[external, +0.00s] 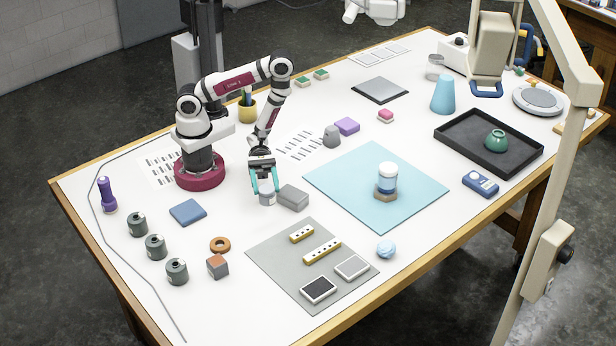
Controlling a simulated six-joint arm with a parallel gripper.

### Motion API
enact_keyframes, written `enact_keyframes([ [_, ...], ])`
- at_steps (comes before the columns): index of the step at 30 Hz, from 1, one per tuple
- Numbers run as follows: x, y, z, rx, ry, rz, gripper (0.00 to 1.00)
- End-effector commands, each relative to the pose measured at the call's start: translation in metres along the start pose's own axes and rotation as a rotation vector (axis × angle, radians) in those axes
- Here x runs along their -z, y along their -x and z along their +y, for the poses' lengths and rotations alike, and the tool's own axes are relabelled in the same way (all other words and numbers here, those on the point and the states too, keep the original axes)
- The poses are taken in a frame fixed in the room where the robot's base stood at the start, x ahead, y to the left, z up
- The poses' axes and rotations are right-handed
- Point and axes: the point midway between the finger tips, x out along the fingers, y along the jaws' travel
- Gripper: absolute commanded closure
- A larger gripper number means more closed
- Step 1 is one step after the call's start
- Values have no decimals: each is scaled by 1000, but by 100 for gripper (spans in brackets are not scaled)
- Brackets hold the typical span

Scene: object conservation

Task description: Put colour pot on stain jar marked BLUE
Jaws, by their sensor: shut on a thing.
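My gripper (265,184) points down with its teal fingers shut on a small light grey pot (267,198). The pot is upright at or just above the white table; I cannot tell whether it touches. Three dark grey jars with black knobs and pale labels stand at the left: a back one (138,226), a middle one (156,248) and a front one (177,273). Their label words are too small to read. A white-topped jar with a blue band (387,181) stands on a tan base on the light blue mat (340,185).
A grey block (293,198) stands close to the right of the held pot. A blue flat block (188,212), an orange ring (220,245) and a brown-topped cube (217,267) lie between my arm and the grey mat (275,265). A black tray (460,150) is at the right.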

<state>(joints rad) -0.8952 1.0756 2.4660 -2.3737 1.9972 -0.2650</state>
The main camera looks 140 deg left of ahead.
Motion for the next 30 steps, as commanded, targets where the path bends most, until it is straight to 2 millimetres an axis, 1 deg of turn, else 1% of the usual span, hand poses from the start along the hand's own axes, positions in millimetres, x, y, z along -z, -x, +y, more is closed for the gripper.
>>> enact_keyframes([
  [2,3,-4,29,-51,-7,-1,99],
  [3,2,-6,47,-85,-8,-2,99],
  [5,-1,-9,77,-144,-10,-3,99],
  [6,-6,-10,98,-189,-9,-4,99],
  [8,-19,-12,131,-262,-12,-5,99],
  [9,-30,-13,154,-314,-12,-7,99],
  [11,-50,-14,186,-392,-12,-8,99],
  [12,-64,-14,204,-441,-11,-8,99],
  [15,-99,-12,242,-541,-8,-10,99],
  [18,-123,-10,263,-601,-5,-7,99],
  [20,-131,-9,269,-621,-3,-5,99],
  [21,-133,-7,274,-630,-1,-4,99],
  [23,-128,1,284,-638,1,-2,99],
  [30,-84,48,339,-638,0,-1,99],
])
